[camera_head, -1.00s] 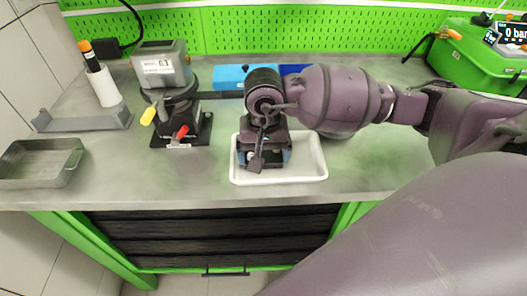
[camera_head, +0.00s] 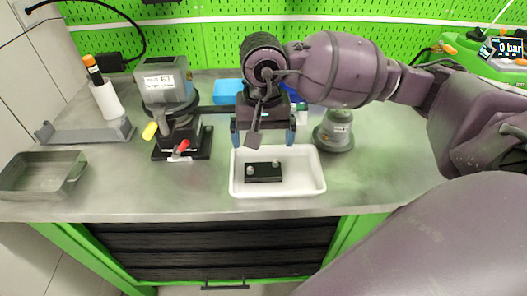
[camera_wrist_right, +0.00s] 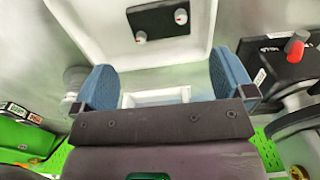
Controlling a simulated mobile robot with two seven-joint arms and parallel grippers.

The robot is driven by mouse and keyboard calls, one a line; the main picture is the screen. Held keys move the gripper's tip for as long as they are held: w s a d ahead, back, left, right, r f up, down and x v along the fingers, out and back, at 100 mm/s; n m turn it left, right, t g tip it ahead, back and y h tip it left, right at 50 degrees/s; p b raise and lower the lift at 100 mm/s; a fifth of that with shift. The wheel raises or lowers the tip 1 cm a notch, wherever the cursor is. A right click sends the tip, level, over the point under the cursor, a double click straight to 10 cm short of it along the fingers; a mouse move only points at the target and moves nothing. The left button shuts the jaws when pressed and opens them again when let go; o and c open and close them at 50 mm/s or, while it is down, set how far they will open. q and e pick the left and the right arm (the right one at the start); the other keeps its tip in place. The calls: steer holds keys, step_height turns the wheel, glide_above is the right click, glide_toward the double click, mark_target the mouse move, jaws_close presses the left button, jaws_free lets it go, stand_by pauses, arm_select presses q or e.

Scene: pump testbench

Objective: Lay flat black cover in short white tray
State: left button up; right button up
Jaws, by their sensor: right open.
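The flat black cover (camera_head: 263,172), with two light knobs on top, lies flat on the floor of the short white tray (camera_head: 310,180). In the right wrist view the cover (camera_wrist_right: 158,20) sits inside the tray (camera_wrist_right: 213,12), clear of the fingers. My right gripper (camera_head: 263,138) is open and empty, above the tray's back edge with its blue fingers apart. The same gripper shows in the right wrist view (camera_wrist_right: 163,85) with nothing between its fingers. My left gripper is out of view.
A pump unit (camera_head: 172,110) with yellow and red knobs stands left of the tray. A grey round part (camera_head: 336,130) stands right of it. A grey metal tray (camera_head: 45,175) is at the far left. The bench is clear at the front right.

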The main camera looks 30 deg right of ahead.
steer(key=shift+r, duration=1.4)
